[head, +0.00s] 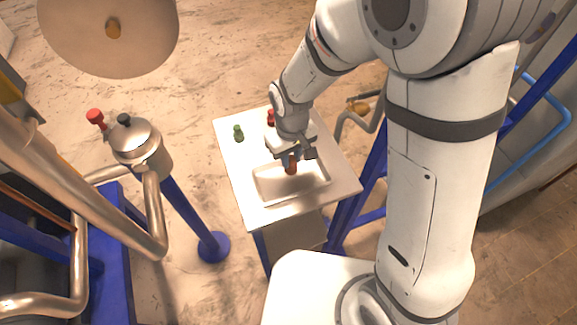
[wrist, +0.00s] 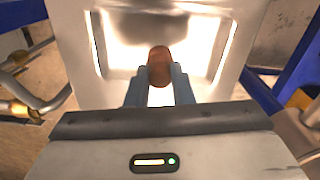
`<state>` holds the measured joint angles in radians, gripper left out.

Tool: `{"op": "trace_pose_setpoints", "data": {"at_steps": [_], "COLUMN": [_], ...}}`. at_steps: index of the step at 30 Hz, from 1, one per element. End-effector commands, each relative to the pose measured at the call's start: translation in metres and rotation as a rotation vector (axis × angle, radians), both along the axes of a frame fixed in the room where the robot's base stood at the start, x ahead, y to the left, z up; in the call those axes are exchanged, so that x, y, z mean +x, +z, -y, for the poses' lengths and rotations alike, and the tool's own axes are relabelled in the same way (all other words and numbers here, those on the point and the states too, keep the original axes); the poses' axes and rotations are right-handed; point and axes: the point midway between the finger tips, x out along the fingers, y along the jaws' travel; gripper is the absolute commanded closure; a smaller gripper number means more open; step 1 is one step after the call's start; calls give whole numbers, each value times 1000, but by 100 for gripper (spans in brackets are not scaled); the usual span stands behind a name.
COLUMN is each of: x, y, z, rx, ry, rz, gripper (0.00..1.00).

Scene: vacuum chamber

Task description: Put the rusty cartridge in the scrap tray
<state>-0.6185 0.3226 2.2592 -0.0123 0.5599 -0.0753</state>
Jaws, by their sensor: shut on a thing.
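The rusty cartridge (head: 291,168) is a small brown-orange cylinder. My gripper (head: 290,157) is shut on it and holds it over the scrap tray (head: 262,192), a shallow recess in the white table top. In the wrist view the cartridge (wrist: 159,62) stands between the two grey-blue fingers (wrist: 160,80), with the bright tray (wrist: 231,45) behind it. I cannot tell whether the cartridge touches the tray floor. The fingers and wrist hide part of the cartridge in the head view.
A green cartridge (head: 238,133) stands at the table's back left. A red one (head: 271,117) stands at the back, close beside my arm. A steel vessel with a red knob (head: 138,142) and a blue post are to the left. The table's left side is clear.

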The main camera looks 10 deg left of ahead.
Motion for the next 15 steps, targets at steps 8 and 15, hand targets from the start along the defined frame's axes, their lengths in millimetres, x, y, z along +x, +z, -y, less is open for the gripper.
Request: {"op": "trace_pose_setpoints", "data": {"at_steps": [8,15], "x": [0,0], "y": [-31,-46], "z": [0,0], "rx": [-2,1], "ry": [1,1], "rz": [-2,1], "gripper": [100,100]}}
